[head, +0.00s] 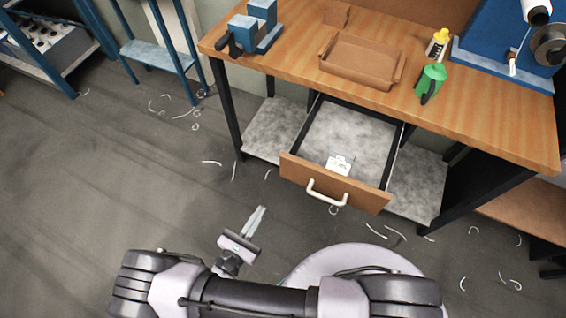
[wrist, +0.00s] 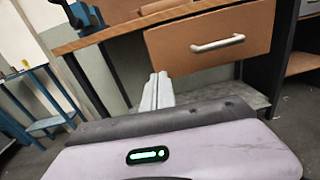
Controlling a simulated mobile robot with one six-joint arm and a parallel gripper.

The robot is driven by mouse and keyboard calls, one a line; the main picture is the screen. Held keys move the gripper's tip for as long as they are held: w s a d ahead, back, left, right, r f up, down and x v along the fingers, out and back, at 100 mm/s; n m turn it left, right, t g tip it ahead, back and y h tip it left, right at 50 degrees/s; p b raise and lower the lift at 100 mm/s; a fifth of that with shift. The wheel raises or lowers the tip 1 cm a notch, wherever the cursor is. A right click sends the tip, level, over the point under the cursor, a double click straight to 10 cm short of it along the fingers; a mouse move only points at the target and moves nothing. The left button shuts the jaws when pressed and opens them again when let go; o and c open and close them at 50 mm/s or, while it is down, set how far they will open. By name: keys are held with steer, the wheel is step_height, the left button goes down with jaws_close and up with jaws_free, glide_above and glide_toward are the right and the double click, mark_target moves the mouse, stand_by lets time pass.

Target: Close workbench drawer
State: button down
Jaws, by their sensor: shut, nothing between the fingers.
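The workbench drawer (head: 336,182) is pulled out from under the workbench (head: 290,62) in the head view. It has a wooden front and a pale bar handle (head: 327,192). A small white item (head: 339,165) lies inside near the front. In the wrist view the drawer front (wrist: 208,44) and handle (wrist: 217,44) are at the upper right. My gripper (head: 257,216) is shut and empty, apart from the drawer, in front and to the left of it. In the wrist view my gripper's fingers (wrist: 157,91) appear below the left part of the drawer front.
A blue stand (head: 155,55) is at the left. The floor before the drawer is open, with scattered white strands.

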steer(key=f+n+y, duration=0.1)
steer(key=b, duration=0.2)
glide_toward(283, 170)
steer(key=shift+t, duration=0.4)
steer(key=x, duration=0.6)
steer(key=shift+w+d+f, duration=0.25)
steer(key=shift+w, duration=0.15)
